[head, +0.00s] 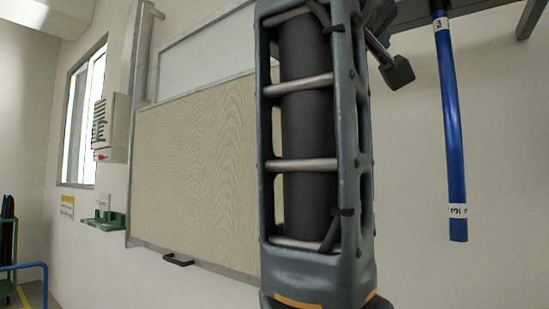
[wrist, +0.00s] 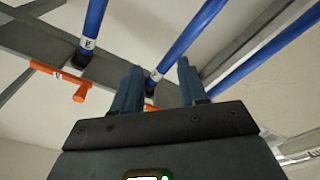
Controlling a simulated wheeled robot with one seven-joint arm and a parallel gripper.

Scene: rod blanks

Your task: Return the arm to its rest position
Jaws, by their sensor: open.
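My gripper (wrist: 160,68) shows in the wrist view with its two blue-grey fingers apart. A blue rod (wrist: 188,42) with a white label shows between the fingers in the picture; I see no finger closed on it, and its depth from them is unclear. A large grey link of my own arm (head: 318,150) stands upright in the middle of the head view and hides part of the wall behind.
A blue rod (head: 450,130) hangs at the right of the head view. In the wrist view, more blue rods (wrist: 95,18) (wrist: 265,58) and an orange T-shaped piece (wrist: 60,75) show near a grey beam (wrist: 110,72). A wood-grain panel (head: 195,170) is behind my arm.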

